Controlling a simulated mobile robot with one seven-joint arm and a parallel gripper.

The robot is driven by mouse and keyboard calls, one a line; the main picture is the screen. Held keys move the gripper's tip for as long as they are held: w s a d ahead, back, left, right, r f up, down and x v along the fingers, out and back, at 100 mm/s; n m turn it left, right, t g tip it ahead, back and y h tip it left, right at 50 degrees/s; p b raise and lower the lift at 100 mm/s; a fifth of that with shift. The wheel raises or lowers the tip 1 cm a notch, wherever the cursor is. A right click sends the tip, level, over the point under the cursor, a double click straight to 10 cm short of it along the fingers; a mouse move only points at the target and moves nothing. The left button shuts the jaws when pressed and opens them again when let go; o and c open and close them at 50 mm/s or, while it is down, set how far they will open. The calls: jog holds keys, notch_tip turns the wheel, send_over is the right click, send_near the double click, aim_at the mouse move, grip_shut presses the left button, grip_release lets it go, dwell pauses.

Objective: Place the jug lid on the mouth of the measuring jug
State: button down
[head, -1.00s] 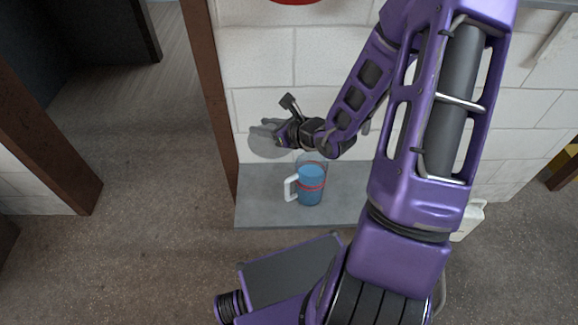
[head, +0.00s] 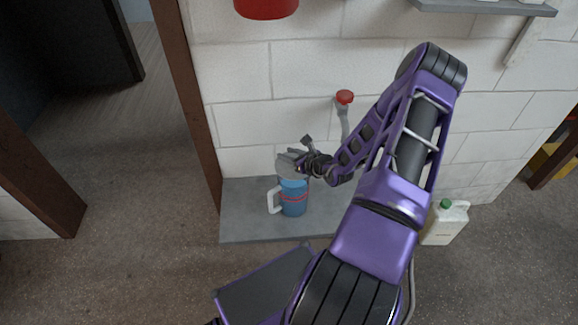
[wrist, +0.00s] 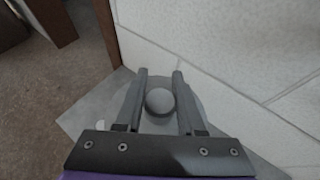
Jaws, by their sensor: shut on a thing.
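The measuring jug (head: 293,199) is upright on a grey slab, with blue contents, red rings and a white handle (head: 273,201) on its left. My gripper (head: 298,158) is shut on the round grey knob (wrist: 159,101) of the jug lid. The lid (head: 288,171) is a pale grey see-through disc, over the top of the jug in the head view. It hides the jug's mouth, so I cannot tell whether the two touch. In the wrist view the lid (wrist: 196,102) spreads around the fingers and covers most of the jug.
The grey slab (head: 240,226) lies against a white block wall. A white container with a green cap (head: 446,222) stands at the right. A red-topped pipe (head: 344,98) is on the wall behind my arm. A brown post (head: 190,110) stands left. The slab's left part is clear.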

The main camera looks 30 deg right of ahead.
jog(key=shift+f+b, duration=0.35)
jog(key=shift+f, duration=1.75)
jog(key=shift+f, duration=0.25)
jog(key=c, duration=0.5)
grip_release()
jog(key=shift+r, duration=0.1)
jog(key=shift+r, duration=0.1)
jog(key=shift+s+r, duration=0.1)
jog(key=shift+r, duration=0.1)
jog(key=p+v, duration=0.1)
jog(key=v, duration=1)
jog(key=shift+s, duration=0.35)
